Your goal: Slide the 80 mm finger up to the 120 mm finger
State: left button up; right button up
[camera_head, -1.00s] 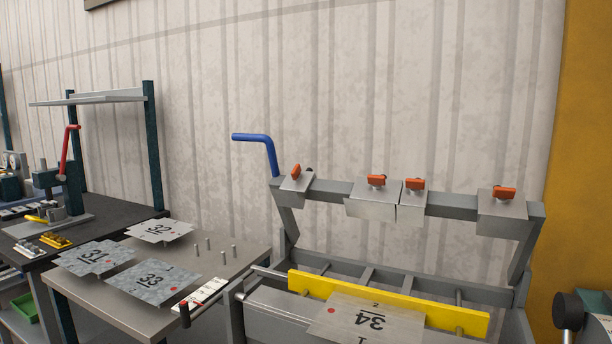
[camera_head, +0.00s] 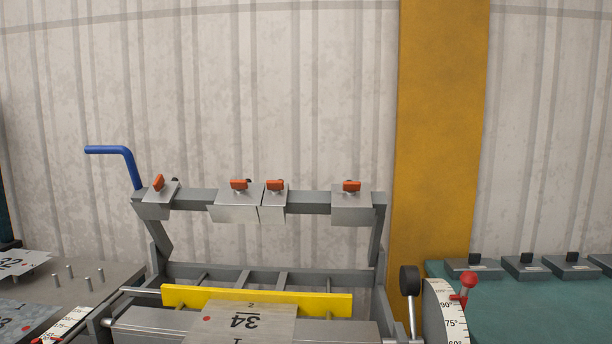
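Several steel clamping fingers with orange knobs hang on the grey upper beam (camera_head: 310,204) of the panel bender. The widest finger (camera_head: 235,208) is left of the middle, and a narrow finger (camera_head: 272,208) stands close to its right side. A medium-width finger (camera_head: 351,206) is apart near the beam's right end, with a clear gap to the narrow one. Another finger (camera_head: 156,205) is at the left end. No size marks are readable, so I cannot tell for sure which are the 80 mm and 120 mm fingers. Neither gripper shows.
A blue handle (camera_head: 115,150) rises at left. An angle dial (camera_head: 443,310) stands at right. A green table (camera_head: 520,310) holds several grey blocks. A pinned table (camera_head: 110,275) is at left.

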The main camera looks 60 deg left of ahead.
aim_at(156, 205)
jog(key=z, duration=0.5)
jog(key=k, duration=1.05)
jog(key=u, duration=1.6)
